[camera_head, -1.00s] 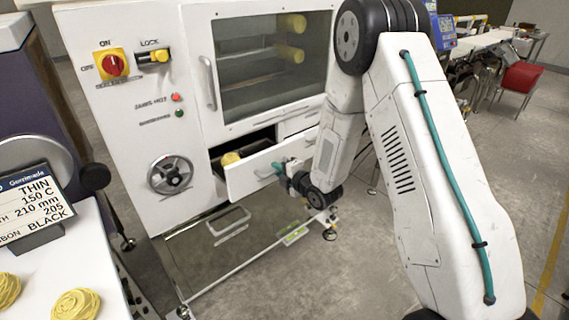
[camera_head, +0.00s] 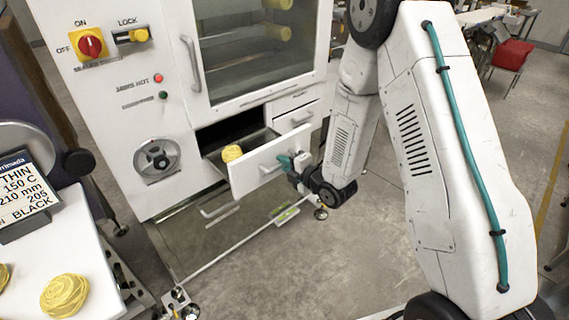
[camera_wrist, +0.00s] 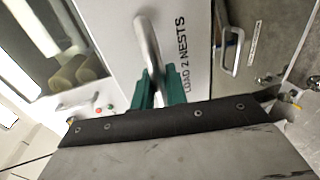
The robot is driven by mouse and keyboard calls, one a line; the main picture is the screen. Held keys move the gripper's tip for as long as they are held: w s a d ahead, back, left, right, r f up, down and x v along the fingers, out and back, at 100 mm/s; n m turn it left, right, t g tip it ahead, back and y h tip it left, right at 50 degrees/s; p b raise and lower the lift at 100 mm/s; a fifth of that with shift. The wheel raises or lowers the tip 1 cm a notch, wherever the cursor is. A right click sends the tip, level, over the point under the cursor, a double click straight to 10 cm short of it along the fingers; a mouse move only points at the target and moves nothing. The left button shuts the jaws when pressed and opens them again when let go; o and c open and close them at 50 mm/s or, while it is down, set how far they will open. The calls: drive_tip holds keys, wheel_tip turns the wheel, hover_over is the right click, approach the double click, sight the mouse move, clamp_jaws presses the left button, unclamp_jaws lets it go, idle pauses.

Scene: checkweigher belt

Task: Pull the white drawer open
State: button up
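The white drawer (camera_head: 270,160) juts out of the front of the white machine, open, with a yellow nest (camera_head: 232,153) inside it. My gripper (camera_head: 291,161) is at the front of the drawer. In the wrist view its teal fingers (camera_wrist: 157,88) sit on both sides of the drawer's metal handle (camera_wrist: 148,42) and look closed around it. The drawer front (camera_wrist: 189,45) there carries the words "LOAD 2 NESTS". In the head view my wrist hides part of the handle.
The machine (camera_head: 100,110) has a glass door above the drawer and a lower panel with a handle (camera_head: 222,208) below. A white table (camera_head: 60,250) with yellow nests and a sign (camera_head: 28,190) stands at the left. The floor at the front right is clear.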

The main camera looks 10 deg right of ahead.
drive_tip(key=o, duration=0.3)
drive_tip(key=v, duration=0.7)
drive_tip(key=shift+s+d, duration=0.15)
drive_tip(key=shift+s, duration=0.2)
